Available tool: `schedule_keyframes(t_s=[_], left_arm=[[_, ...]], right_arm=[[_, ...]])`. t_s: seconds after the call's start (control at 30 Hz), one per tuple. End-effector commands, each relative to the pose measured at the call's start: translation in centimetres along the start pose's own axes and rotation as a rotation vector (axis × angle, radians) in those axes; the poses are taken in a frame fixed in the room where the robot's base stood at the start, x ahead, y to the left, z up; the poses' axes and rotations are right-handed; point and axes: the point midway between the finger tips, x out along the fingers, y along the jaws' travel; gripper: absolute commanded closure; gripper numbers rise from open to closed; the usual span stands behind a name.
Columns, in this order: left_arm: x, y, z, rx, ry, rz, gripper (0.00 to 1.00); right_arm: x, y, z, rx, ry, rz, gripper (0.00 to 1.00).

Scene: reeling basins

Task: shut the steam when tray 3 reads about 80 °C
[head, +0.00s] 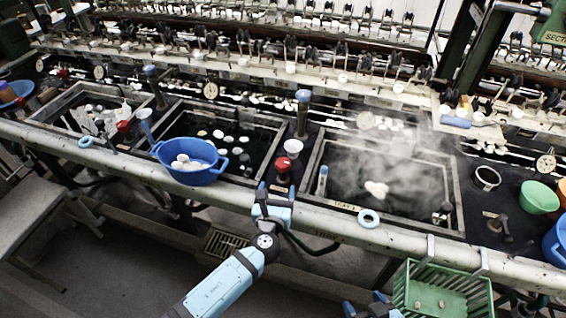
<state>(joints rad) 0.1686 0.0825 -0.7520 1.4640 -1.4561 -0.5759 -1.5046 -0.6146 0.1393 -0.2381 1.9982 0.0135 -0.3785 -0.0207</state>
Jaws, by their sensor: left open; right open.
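Steam rises from the right-hand basin (452,185), which has dark water and a few white cocoons (377,188). A small label (344,206) on the rail before it seems to read TRAY 3. A blue-tipped thermometer-like stick (322,180) stands at its left inner edge; its reading is too small to tell. A red-topped valve knob (283,165) stands left of this basin. My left gripper (273,190) is open just in front of and below that knob, apart from it as far as I can tell. My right gripper (372,307) is open at the bottom edge, partly cut off.
A blue bowl of cocoons (190,172) sits on the rail at the left. Another red knob (123,127) and a dial gauge (545,162) stand farther off.

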Motion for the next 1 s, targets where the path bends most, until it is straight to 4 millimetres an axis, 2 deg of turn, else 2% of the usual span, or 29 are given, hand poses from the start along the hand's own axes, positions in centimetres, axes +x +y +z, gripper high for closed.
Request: schedule_keyframes(t_s=[0.1,0.3,0.5,0.7,0.97,1.0], left_arm=[[2.7,0.0,0.2,0.0,-0.002,0.002,0.27],[7.0,0.0,0.1,-0.002,-0.001,0.002,0.27],[9.9,0.0,0.0,-0.003,0.0,0.001,0.27],[11.0,0.0,0.0,-0.004,0.001,0.001,0.27],[11.1,0.1,0.0,-0.005,0.001,0.001,0.27],[11.1,0.1,0.0,-0.005,0.001,0.001,0.36]], right_arm=[[0.0,0.1,0.0,-0.001,-0.001,0.002,0.27],[0.2,0.3,0.4,-0.001,-0.005,0.005,0.27],[0.3,0.3,0.7,-0.001,-0.007,0.006,0.27],[0.3,0.3,0.7,-0.001,-0.006,0.005,0.27],[0.3,0.2,0.5,-0.001,-0.001,0.003,0.27],[0.3,0.2,0.4,-0.001,-0.001,0.002,0.27]])
